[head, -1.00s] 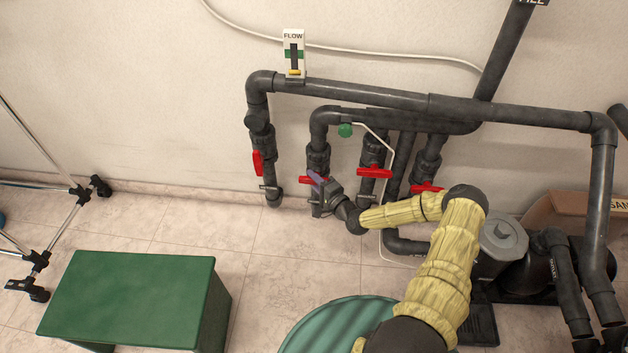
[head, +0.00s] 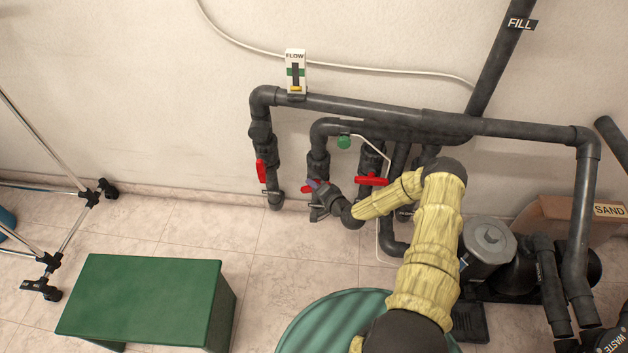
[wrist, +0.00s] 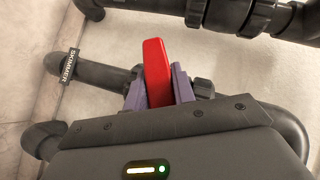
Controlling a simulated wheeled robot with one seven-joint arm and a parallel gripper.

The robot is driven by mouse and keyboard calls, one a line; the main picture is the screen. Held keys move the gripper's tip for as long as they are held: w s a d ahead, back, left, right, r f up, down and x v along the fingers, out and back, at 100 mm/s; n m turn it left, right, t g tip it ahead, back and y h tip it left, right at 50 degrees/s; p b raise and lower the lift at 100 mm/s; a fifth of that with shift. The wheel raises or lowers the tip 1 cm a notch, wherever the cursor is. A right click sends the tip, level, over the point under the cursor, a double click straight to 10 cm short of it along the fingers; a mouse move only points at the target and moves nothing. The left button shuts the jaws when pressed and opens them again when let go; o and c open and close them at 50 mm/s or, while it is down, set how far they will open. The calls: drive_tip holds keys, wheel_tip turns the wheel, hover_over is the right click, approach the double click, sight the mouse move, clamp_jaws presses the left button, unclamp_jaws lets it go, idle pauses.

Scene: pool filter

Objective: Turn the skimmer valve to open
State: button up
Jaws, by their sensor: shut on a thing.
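My gripper (wrist: 158,88) has its purple fingers shut on the red handle (wrist: 155,68) of a valve. The handle stands up between the fingers in the wrist view. A "SKIMMER" tag (wrist: 70,66) hangs on the grey pipe left of the handle. In the head view my gripper (head: 314,186) is at the second valve from the left, low on the dark pipes near the wall. Its red handle (head: 310,187) shows only in part behind the fingers and wrist.
Red-handled valves stand to the left (head: 261,171) and right (head: 371,180). A green bench (head: 140,295) stands front left. A green ribbed tank (head: 330,320) is beneath my arm. A pump (head: 487,247) stands right. Floor between bench and pipes is clear.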

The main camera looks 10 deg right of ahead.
drive_tip(key=n+g+h+p, duration=0.1)
drive_tip(key=p, duration=0.1)
drive_tip(key=n+h+p, duration=0.1)
drive_tip(key=p, duration=0.1)
drive_tip(key=shift+r+g, duration=0.3)
drive_tip(key=shift+g, duration=0.1)
drive_tip(key=n+g+h+p, duration=0.1)
drive_tip(key=h+p, duration=0.1)
drive_tip(key=p, duration=0.1)
drive_tip(key=shift+f, duration=0.1)
drive_tip(key=shift+f+n+g+h+p, duration=0.2)
drive_tip(key=shift+n+g+h+p, duration=0.3)
drive_tip(key=shift+n+h+p, duration=0.55)
drive_tip(key=shift+d+f+n+g+h+b, duration=0.15)
drive_tip(key=shift+n+g+h+b, duration=0.25)
drive_tip(key=shift+h, duration=0.85)
drive_tip(key=o, duration=1)
drive_tip(key=shift+s, duration=0.15)
